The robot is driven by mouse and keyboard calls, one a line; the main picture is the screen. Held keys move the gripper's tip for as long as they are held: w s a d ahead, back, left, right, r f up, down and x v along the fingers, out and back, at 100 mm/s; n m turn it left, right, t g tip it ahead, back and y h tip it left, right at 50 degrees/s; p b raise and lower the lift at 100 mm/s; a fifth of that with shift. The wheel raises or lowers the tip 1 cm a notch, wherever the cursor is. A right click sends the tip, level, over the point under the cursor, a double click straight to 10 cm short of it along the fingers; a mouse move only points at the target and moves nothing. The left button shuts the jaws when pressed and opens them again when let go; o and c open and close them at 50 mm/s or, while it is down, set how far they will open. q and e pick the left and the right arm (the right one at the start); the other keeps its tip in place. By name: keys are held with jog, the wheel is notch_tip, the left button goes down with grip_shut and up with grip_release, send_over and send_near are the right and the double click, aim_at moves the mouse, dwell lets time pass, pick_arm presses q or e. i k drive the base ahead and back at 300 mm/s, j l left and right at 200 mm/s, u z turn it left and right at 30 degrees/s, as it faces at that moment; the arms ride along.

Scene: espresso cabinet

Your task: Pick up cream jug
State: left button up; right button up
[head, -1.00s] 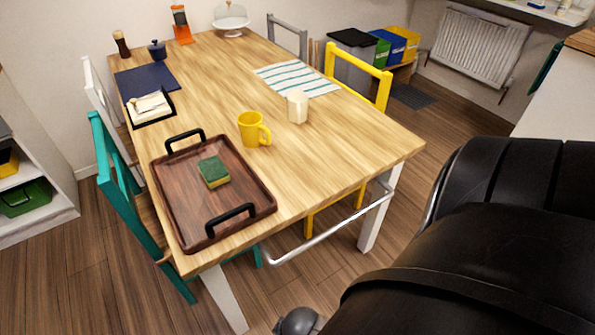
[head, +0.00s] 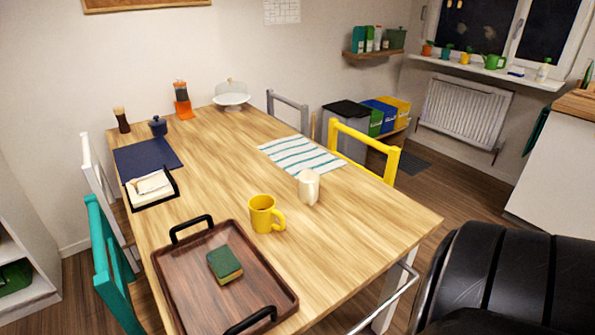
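A small cream-white jug (head: 309,187) stands upright on the wooden table (head: 355,225), right of the table's middle. A yellow mug (head: 263,213) stands close to its left and a little nearer to me. Nothing touches the jug. A black padded part of my own body fills the lower right. Neither of my grippers shows in the head view.
A brown tray (head: 186,269) with black handles holds a green and yellow sponge (head: 225,264) at the table's near left. A striped cloth (head: 300,154) lies behind the jug. A yellow chair (head: 366,150) stands at the right edge, a teal chair (head: 112,262) at the left.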

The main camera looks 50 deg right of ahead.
aim_at(307, 180)
jog(key=i+z, duration=0.15)
jog(key=z, duration=0.95)
